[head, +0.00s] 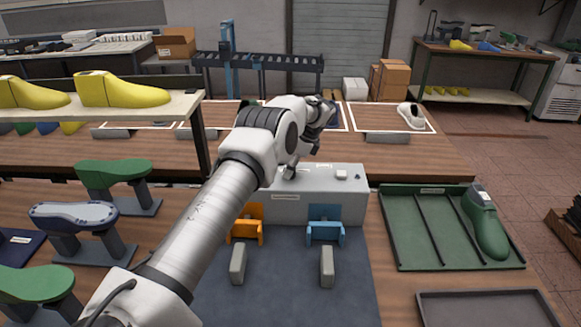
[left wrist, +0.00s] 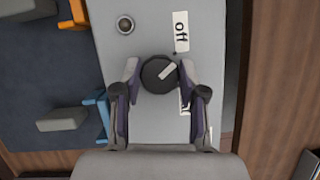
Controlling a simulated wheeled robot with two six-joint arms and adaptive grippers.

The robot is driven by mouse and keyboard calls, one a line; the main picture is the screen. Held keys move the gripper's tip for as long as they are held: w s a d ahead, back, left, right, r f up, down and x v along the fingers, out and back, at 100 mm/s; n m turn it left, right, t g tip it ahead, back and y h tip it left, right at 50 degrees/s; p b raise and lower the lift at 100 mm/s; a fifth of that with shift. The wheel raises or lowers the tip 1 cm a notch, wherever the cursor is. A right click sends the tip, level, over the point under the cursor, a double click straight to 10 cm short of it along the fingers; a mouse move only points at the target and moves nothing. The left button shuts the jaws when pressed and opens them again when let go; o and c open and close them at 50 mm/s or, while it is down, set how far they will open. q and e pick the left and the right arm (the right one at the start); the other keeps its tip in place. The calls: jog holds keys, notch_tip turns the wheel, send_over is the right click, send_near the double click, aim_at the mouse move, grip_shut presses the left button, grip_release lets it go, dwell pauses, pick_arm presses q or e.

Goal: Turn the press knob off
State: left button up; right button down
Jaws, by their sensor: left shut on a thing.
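A round black knob (left wrist: 153,84) with a light pointer bar sits on the grey press box (left wrist: 112,50). My left gripper (left wrist: 158,77) is shut on the knob, one finger on each side. The pointer bar slants up and to the right in the left wrist view. A white "off" label (left wrist: 181,32) lies above and right of the knob; another label (left wrist: 186,101) is partly hidden by the right finger. In the head view, my left gripper (head: 290,172) is down at the top of the press box (head: 330,209), and the knob is not clear there. My right gripper is not in view.
A small round fitting (left wrist: 125,25) stands on the box near the knob. An orange bracket (head: 246,226) and a blue bracket (head: 325,228) are at the box front. A green tray (head: 408,230) with a green last (head: 485,222) lies to the right.

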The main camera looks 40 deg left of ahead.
pick_arm(q)
jog(key=shift+f+n+g, duration=0.15)
jog(key=shift+n+g, duration=0.25)
jog(key=shift+n, duration=0.5)
jog(key=shift+b, duration=0.3)
jog(key=o, duration=1.1)
jog(key=shift+a, duration=0.1)
jog(key=shift+o, duration=0.2)
notch_tip(320, 180, up, 10)
jog(key=shift+h, duration=0.3)
